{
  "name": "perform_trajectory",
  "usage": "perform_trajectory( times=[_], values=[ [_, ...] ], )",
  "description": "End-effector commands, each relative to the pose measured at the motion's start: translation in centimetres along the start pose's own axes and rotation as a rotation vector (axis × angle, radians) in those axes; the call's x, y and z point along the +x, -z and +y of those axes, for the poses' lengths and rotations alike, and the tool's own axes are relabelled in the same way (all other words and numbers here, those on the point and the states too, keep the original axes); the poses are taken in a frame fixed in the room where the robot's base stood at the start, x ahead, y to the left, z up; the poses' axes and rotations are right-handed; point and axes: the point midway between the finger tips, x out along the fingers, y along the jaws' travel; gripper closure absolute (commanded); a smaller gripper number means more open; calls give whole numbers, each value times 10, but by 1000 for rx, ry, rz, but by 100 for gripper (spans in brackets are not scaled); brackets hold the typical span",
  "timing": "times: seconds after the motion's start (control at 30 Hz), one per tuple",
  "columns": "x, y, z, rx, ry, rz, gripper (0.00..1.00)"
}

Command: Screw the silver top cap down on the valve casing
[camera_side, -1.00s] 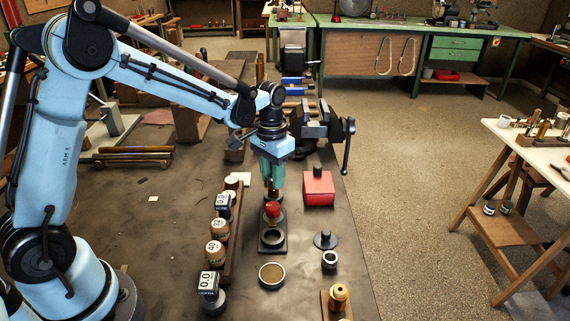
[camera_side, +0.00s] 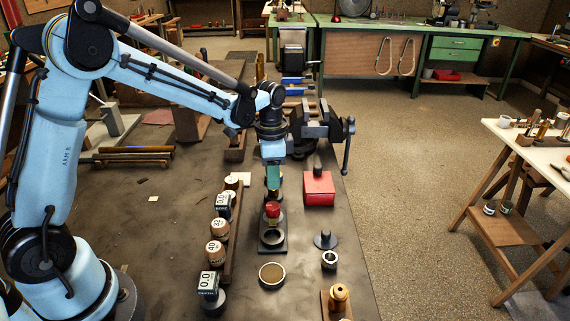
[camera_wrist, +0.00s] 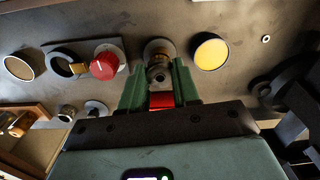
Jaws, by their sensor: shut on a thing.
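My gripper (camera_wrist: 160,92) points straight down with its green fingers shut on the silver top cap (camera_wrist: 158,74). The cap appears as a small stepped grey piece between the fingertips in the wrist view. Just beyond it is a round brass and grey piece (camera_wrist: 158,48), which looks like the valve casing. I cannot tell whether the cap is seated or level on it. In the side view, my gripper (camera_side: 273,188) is over the casing, behind a red-topped piece on a dark plate; the cap is too small and covered to make out there.
The red-topped piece (camera_wrist: 104,64) stands close left of the fingers in the wrist view, a yellow disc (camera_wrist: 211,52) to their right. In the side view, a red box (camera_side: 319,188), dark plug (camera_side: 325,241), ring (camera_side: 329,261) and dish (camera_side: 272,275) stand nearby, with labelled round pieces (camera_side: 216,252) at left.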

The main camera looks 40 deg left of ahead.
Motion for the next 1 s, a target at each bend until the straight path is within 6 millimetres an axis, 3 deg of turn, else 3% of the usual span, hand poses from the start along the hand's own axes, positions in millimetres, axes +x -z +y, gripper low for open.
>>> perform_trajectory(
  times=[0.37, 0.7, 1.0],
  values=[
    [0, 0, 0, 48, 0, 0, 100],
    [0, 0, 0, 358, -1, 0, 100],
    [0, 0, 0, 381, -1, 0, 100]
  ],
)
